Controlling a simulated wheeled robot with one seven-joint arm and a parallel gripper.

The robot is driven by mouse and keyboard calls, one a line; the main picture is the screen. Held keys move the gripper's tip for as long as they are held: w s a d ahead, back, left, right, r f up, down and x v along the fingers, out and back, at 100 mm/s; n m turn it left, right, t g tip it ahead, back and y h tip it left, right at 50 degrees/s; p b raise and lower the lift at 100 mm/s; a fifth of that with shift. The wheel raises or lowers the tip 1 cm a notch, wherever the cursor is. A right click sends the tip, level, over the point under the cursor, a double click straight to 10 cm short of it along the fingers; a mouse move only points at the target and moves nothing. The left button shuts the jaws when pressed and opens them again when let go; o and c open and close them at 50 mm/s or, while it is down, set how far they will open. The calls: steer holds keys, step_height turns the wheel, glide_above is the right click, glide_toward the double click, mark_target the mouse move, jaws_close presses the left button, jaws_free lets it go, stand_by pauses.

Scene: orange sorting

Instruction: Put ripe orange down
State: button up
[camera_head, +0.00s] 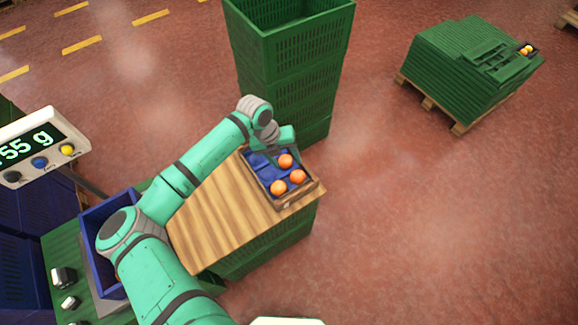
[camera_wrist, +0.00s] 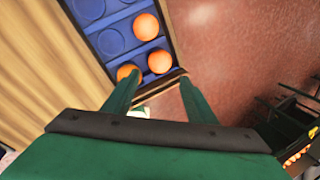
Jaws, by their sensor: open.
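A shallow tray with a blue insert (camera_head: 262,165) lies on the wooden tabletop (camera_head: 225,225) and holds three oranges. One orange (camera_head: 285,160) is near my gripper (camera_head: 283,145), another (camera_head: 297,176) is by the right edge, and the third (camera_head: 278,187) is nearer the camera. In the wrist view the oranges (camera_wrist: 146,27), (camera_wrist: 160,61) and (camera_wrist: 127,74) sit in cups of the blue insert (camera_wrist: 110,40), with several empty cups beside them. My gripper (camera_wrist: 159,78) is open, with nothing held between its fingers. Its left finger partly covers the lowest orange in that view.
A tall stack of green crates (camera_head: 290,50) stands just behind the table. A scale display (camera_head: 40,145) and a blue crate (camera_head: 95,215) are at left. A pallet of green crates (camera_head: 465,65) stands far right. The floor on the right is clear.

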steer(key=w+d+r+n+t+h, duration=0.1)
steer(key=d+r+h, duration=0.1)
steer(key=d, duration=0.5)
steer(key=w+d+r+n+t+h, duration=0.1)
steer(key=w+d, duration=0.1)
steer(key=d, duration=0.6)
steer(key=s+d+r+n+t+h, duration=0.1)
steer(key=d+r+n+t+h, duration=0.2)
steer(key=d+r+n+t, duration=0.35)
steer(key=d+r+n+t+h, duration=0.3)
steer(key=d+r+n, duration=0.4)
steer(key=d, duration=0.4)
steer(key=s+a+f+n+t+y, duration=0.2)
steer(key=s+a+f+n+y, duration=0.3)
steer(key=s+a+n, duration=0.3)
steer(key=s+a+f+n+t+y, duration=0.2)
steer(key=s+a+f+n+y, duration=0.4)
steer(key=s+n, duration=0.45)
steer(key=s+a+r, duration=0.1)
steer(key=s+a, duration=0.6)
steer(key=s, duration=0.3)
steer(key=s+a+r+y, duration=0.1)
steer(key=s+a, duration=0.7)
steer(key=s, duration=0.3)
steer(key=shift+r+n, duration=0.25)
steer(key=shift+n, duration=0.15)
steer(key=shift+w+a+g, duration=0.1)
steer(key=shift+g, duration=0.15)
